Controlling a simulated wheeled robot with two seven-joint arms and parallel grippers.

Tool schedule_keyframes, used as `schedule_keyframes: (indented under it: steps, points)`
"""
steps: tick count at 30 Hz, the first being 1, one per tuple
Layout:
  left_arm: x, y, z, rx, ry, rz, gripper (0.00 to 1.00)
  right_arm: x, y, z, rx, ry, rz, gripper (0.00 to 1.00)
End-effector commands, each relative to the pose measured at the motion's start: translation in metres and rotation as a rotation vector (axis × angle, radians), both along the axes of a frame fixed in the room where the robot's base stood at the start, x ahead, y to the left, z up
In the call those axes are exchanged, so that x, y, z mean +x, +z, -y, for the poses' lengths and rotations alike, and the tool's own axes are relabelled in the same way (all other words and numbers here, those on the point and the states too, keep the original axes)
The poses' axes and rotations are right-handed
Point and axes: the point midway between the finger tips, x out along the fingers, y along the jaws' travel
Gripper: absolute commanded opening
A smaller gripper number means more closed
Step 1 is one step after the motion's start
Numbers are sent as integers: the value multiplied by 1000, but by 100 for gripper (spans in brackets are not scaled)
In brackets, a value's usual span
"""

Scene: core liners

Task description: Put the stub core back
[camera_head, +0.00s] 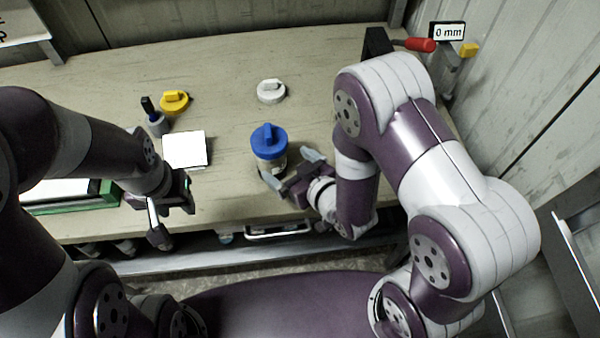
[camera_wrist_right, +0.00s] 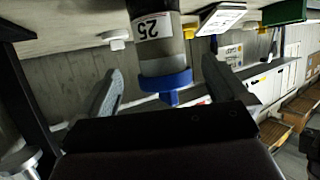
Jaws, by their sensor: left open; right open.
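A clear jar with a blue lid (camera_head: 268,139) stands upright on the bench, in front of my right gripper (camera_head: 291,168). The right gripper is open, with one finger on each side of the jar; I cannot tell whether they touch it. In the right wrist view the jar (camera_wrist_right: 157,30) shows upside down between the open fingers, with a white label reading 25 and grey material inside. My left gripper (camera_head: 168,213) is open and empty at the bench's front edge. I cannot make out a separate stub core.
A white lid (camera_head: 271,91) and a yellow lid (camera_head: 174,102) lie farther back. A red-handled device (camera_head: 420,45) with a 0 mm display (camera_head: 447,31) stands back right.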

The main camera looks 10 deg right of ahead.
Motion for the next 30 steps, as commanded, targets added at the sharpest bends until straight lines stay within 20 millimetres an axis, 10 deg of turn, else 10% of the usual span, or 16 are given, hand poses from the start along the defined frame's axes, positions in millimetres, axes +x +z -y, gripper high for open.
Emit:
schedule_keyframes:
  steps: [14,20,30]
  points:
    - [0,-4,0,0,0,0,43,-33,17,29,-34,-23,-43,100]
    - [0,-4,0,0,0,0,43,-16,17,91,-231,-233,-438,100]
    - [0,-4,0,0,0,0,43,-92,62,142,-279,-450,-1017,100]
